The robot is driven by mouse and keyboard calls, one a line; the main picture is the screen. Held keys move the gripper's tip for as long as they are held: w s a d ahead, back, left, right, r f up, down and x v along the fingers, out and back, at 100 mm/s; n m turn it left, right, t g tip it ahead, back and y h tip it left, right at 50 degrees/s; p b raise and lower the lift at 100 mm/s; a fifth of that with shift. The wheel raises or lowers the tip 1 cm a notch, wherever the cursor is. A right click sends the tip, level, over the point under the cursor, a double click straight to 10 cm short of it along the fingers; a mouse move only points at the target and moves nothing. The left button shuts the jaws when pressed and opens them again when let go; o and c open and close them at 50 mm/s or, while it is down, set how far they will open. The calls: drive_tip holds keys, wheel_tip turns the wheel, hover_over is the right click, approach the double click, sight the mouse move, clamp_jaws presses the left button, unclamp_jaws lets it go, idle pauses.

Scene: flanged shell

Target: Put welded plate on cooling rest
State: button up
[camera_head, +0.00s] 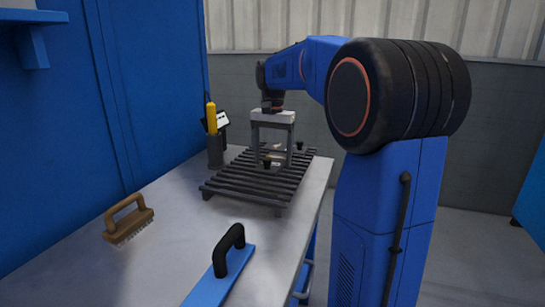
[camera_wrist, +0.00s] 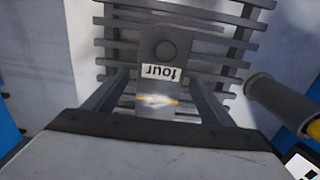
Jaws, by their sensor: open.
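The welded plate (camera_wrist: 165,50) is a grey strip with a dark round mark, a label reading "four", upside down, and a pale bead with an orange glow. It lies over the dark slatted rack (camera_head: 232,185), which looks like the cooling rest; the slats also show in the wrist view (camera_wrist: 245,15). My gripper (camera_head: 273,163) points down over the middle of the rack. Its fingers are open, one on each side of the plate, apparently apart from it (camera_wrist: 160,76). In the head view the plate is mostly hidden between the fingers.
A grey holder (camera_head: 215,152) with a yellow-handled tool (camera_head: 211,118) stands left of the rack, near a small screen (camera_head: 222,119). A wooden brush (camera_head: 128,222) and a blue tool with a black handle (camera_head: 225,268) lie nearer on the table (camera_head: 175,195).

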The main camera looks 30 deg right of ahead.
sight(273, 161)
wheel_tip(273, 161, up, 12)
idle(0.5)
drive_tip(key=shift+s, duration=0.1)
idle(0.4)
